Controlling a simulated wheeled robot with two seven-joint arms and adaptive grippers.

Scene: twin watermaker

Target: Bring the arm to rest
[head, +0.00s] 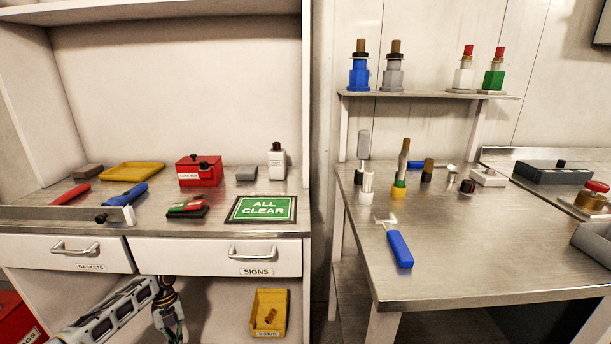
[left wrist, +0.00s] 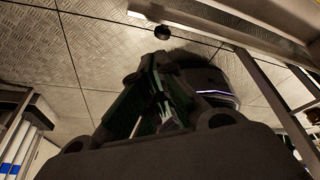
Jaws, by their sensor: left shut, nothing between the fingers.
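My left arm (head: 115,308) comes in low from the left in the head view, below the drawer fronts and clear of the worktop. Its far end bends downward at the bottom edge, and its fingertips cannot be made out there. In the left wrist view my left gripper (left wrist: 160,62) is dark and shut, with nothing held. Floor plates show beyond it. My right gripper is in neither view.
The left counter carries a red lock box (head: 200,171), a yellow tray (head: 132,171) and an ALL CLEAR sign (head: 262,209). A yellow bin (head: 284,318) stands below the drawers. The steel table (head: 480,260) at right holds several tools.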

